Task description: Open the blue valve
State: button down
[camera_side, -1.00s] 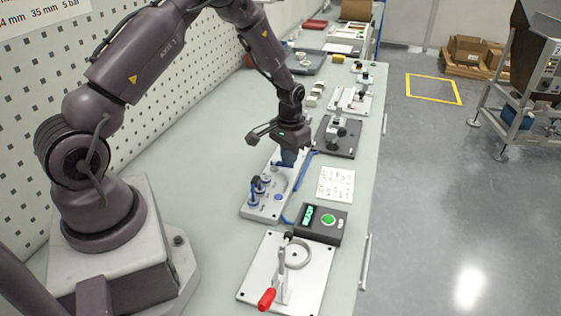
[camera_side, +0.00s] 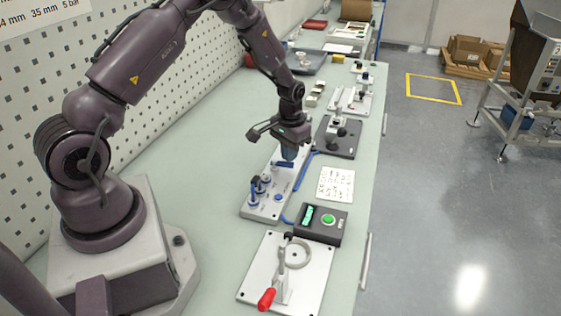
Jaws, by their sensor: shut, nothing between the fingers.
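The pale valve panel (camera_side: 262,210) lies on the bench in the middle of the view. A blue lever handle (camera_side: 282,164) shows at its far part and lies roughly across the panel. My gripper (camera_side: 289,156) points down just above this lever, with its fingers shut and nothing held. I cannot tell whether the fingertips touch the lever. Part of the panel behind the fingers is hidden. Small blue-topped fittings (camera_side: 256,186) and a blue button (camera_side: 278,198) are on the panel's near part.
A dark box with a green button (camera_side: 328,220) and a toggle clamp plate with a red handle (camera_side: 267,299) are nearer. A white card (camera_side: 336,183) lies to the right. A dark fixture plate (camera_side: 338,137) stands beyond. The bench (camera_side: 200,165) left of the panel is clear.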

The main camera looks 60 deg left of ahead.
jog(key=shift+a, duration=0.1)
jog(key=shift+w+a, duration=0.15)
jog(key=shift+a, duration=0.25)
jog(key=shift+a, duration=0.5)
jog(key=shift+a, duration=0.1)
jog(key=shift+s+a, duration=0.2)
jog(key=shift+a, duration=0.2)
dwell(0.4)
jog(key=shift+s+a, duration=0.25)
